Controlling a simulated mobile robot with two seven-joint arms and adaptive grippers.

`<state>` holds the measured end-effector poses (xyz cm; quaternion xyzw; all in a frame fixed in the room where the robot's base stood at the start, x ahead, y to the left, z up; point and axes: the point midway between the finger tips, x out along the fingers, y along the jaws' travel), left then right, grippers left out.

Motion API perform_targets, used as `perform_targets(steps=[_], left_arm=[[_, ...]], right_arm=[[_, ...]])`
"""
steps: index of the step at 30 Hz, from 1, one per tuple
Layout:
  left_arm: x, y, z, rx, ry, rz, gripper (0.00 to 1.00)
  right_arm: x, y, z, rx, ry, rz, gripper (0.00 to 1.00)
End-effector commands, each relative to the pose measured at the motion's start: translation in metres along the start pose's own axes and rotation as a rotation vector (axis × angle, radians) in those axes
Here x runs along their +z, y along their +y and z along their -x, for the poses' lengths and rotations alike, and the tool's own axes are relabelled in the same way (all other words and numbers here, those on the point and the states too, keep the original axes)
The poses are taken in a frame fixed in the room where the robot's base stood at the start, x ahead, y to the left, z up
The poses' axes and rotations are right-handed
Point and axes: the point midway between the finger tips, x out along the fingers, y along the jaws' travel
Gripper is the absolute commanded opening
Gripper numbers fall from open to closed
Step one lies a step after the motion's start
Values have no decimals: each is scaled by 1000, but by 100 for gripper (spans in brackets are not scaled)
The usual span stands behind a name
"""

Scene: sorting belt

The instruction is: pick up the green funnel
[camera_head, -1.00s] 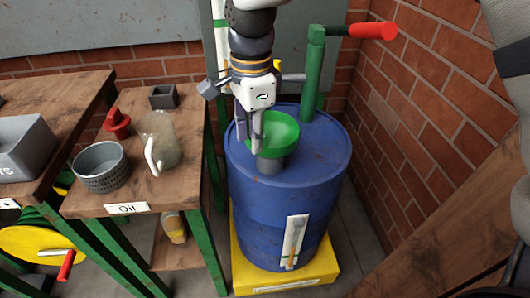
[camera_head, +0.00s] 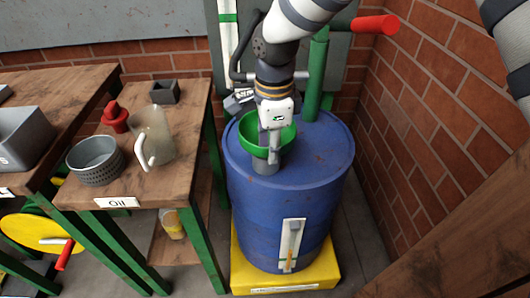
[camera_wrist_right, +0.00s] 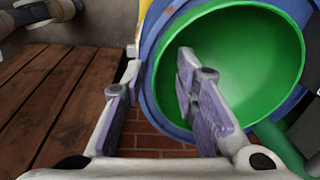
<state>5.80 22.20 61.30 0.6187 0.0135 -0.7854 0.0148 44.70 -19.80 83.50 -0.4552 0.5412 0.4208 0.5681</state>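In the right wrist view the gripper (camera_wrist_right: 158,68) is open. One finger is over the inside of the green bowl (camera_wrist_right: 245,55) and the other is outside it, so the near rim lies between them. I cannot tell whether either finger touches the funnel. My left gripper is not in view.
A green pump pipe with a red handle (camera_head: 375,25) rises from the drum behind the funnel. A wooden table (camera_head: 180,187) at left holds a jug (camera_head: 154,133), a grey basket (camera_head: 96,160) and a red funnel-like piece (camera_head: 115,117). A brick wall (camera_head: 430,130) stands at right.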

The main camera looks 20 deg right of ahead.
Motion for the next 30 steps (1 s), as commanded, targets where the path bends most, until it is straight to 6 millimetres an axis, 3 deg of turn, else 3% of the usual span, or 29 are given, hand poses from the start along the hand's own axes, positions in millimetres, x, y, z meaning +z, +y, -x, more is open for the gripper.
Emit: perform_targets(steps=[7,11,23,26,30], left_arm=[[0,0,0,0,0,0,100],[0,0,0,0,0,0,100],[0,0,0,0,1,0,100],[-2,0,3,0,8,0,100],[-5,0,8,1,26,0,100]], right_arm=[[0,0,-3,-4,-1,0,27],[0,0,-3,-4,-1,0,0],[0,-1,-1,-6,-1,0,0],[0,-3,13,-11,-1,0,0],[1,-6,52,-16,-3,0,0]])
